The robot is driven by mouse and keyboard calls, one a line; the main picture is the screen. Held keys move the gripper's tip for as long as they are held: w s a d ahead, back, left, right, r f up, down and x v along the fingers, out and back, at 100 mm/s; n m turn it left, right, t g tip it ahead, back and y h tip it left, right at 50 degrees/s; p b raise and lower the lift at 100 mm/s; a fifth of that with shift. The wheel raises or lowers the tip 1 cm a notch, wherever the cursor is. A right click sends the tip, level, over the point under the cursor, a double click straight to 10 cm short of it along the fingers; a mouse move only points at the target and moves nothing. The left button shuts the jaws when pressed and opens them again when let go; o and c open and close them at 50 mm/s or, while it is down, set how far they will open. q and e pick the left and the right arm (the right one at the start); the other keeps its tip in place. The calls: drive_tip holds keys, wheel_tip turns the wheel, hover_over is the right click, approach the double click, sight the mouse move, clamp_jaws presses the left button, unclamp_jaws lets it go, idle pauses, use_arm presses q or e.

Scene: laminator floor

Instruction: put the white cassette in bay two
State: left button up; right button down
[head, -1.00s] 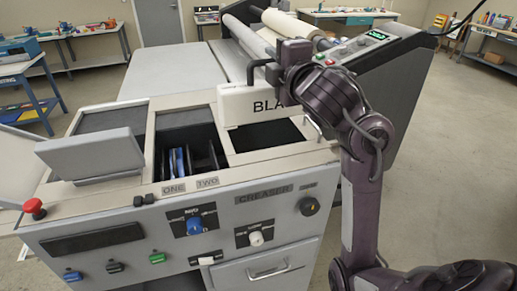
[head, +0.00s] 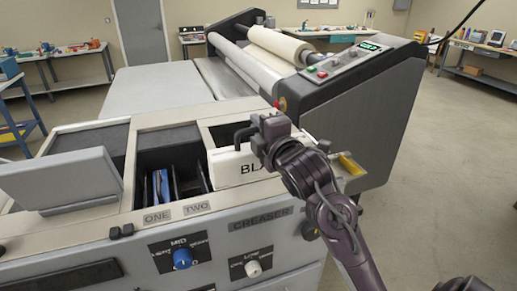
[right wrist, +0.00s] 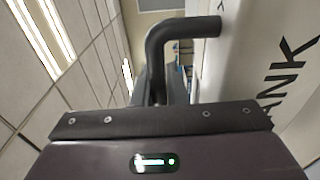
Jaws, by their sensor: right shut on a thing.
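The white cassette (head: 232,172) is a pale block with black letters "BLA" showing and the rest hidden by my arm. My right gripper (head: 262,130) is shut on its black handle (head: 241,136). The cassette hangs roughly upright over the machine, just right of the dark bay well (head: 150,160). The right wrist view shows the handle (right wrist: 180,28) and the cassette's white face (right wrist: 250,60) with "ANK" at the right. A blue item (head: 162,188) stands in the well behind label ONE (head: 157,217). Behind label TWO (head: 197,208) I see dark dividers and no cassette. My left gripper is out of view.
A raised grey lid (head: 60,180) stands left of the well. An open dark recess (head: 225,134) lies partly behind the cassette. A blue knob (head: 182,259) and a white knob (head: 253,268) are on the front panel. The laminator rollers (head: 265,60) stand behind.

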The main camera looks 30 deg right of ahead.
sight(236, 164)
drive_tip(key=shift+s+f, duration=0.1)
drive_tip(key=shift+f, duration=0.45)
wheel_tip(236, 164, down, 2)
drive_tip(key=shift+f, duration=0.55)
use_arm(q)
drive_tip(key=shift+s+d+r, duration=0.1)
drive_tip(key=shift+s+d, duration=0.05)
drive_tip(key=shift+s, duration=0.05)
use_arm(e)
drive_tip(key=shift+f, duration=0.15)
drive_tip(key=shift+f, duration=0.15)
drive_tip(key=c, duration=1.5)
unclamp_jaws()
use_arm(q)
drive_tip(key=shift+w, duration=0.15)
use_arm(e)
drive_tip(key=shift+o, duration=0.2)
